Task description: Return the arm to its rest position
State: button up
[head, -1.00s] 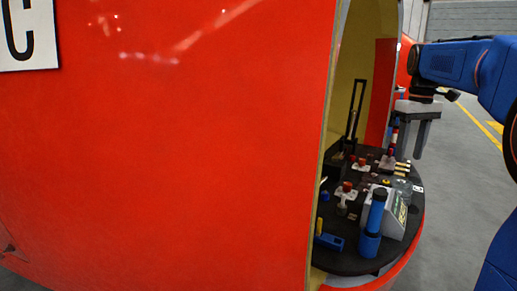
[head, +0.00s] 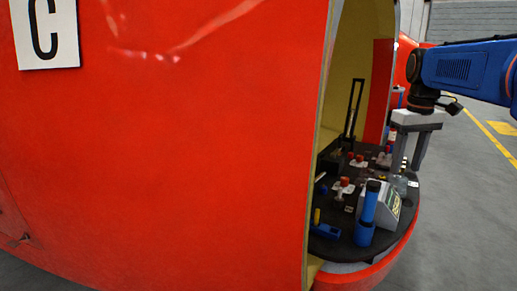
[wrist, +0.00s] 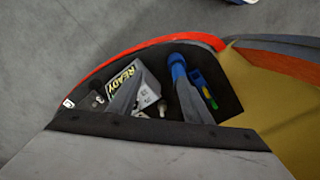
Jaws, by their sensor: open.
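My gripper (head: 407,170) hangs from my blue arm (head: 465,68) at the right of the head view, its two grey fingers pointing down and apart. It is open, with nothing seen between the fingers. It overlaps the right rim of the dark round console (head: 345,252) inside the red nosecone; its exact height above that is hard to tell. In the wrist view the gripper (wrist: 155,92) shows its grey fingers over the console, with a box marked READY (wrist: 122,78) and a blue cylinder (wrist: 178,65) nearby.
A blue upright cylinder (head: 367,215), a grey box (head: 381,205) and red-topped controls (head: 345,182) crowd the console. Grey floor (head: 460,220) lies clear to the right.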

jog(key=s+a+f+t, duration=0.1)
jog(key=s+a+f, duration=0.3)
jog(key=s+f, duration=0.3)
jog(key=s+a+f+m+t, duration=0.1)
jog(key=s+a+f, duration=0.3)
jog(key=s, duration=0.6)
jog(key=s+a+f+m+t, duration=0.1)
jog(key=s+a+f+t, duration=0.1)
jog(key=s+f, duration=0.6)
jog(key=shift+s+a+f, duration=0.25)
jog(key=shift+a+f, duration=0.55)
jog(key=shift+a, duration=0.1)
